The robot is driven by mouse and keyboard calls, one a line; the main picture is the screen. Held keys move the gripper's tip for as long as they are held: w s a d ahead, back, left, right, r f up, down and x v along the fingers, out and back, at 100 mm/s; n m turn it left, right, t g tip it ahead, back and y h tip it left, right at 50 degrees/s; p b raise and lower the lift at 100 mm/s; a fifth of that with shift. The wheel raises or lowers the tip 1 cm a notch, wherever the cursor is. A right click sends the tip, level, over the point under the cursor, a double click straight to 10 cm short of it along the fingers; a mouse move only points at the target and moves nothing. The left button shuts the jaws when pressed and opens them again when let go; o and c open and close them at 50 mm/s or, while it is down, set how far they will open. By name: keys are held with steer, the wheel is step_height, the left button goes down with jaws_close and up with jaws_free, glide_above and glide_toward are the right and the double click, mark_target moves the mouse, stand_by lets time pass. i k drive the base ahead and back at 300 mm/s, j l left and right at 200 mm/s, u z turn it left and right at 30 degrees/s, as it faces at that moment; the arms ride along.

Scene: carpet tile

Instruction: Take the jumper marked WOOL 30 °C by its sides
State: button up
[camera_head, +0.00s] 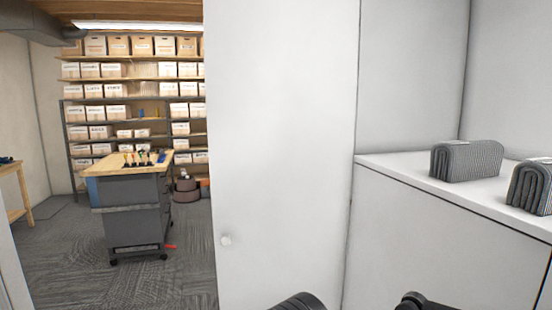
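Two folded grey ribbed knit pieces, which may be jumpers, lie on a white cabinet top at the right. The first folded knit (467,161) is fully in view, with its rounded fold to the front. The second folded knit (533,188) is nearer and cut off by the right edge. I can read no WOOL 30 °C mark on either, so I cannot tell which is the named jumper. My gripper is not in view. Dark parts at the bottom edge seem to be mine, and they are apart from both knits.
The white cabinet top (400,166) has bare room left of the first knit. A tall white panel (283,130) with a small knob stands in the middle. Beyond it are a grey wheeled cart (133,215) with tools, shelves (130,108) of boxes, and open carpet (65,265).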

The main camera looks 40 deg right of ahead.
mark_target(451, 161)
steer(key=k+j, duration=0.15)
steer(key=j, duration=0.2)
steer(key=j+z, duration=0.15)
steer(key=z, duration=0.25)
steer(key=k+j+z, duration=0.1)
steer(key=z, duration=0.3)
steer(key=k+j+z, duration=0.1)
steer(key=z, duration=1.25)
steer(key=j+z, duration=0.15)
steer(key=j, duration=0.4)
steer(key=k+j+z, duration=0.15)
steer(key=j, duration=0.4)
steer(key=i, duration=0.05)
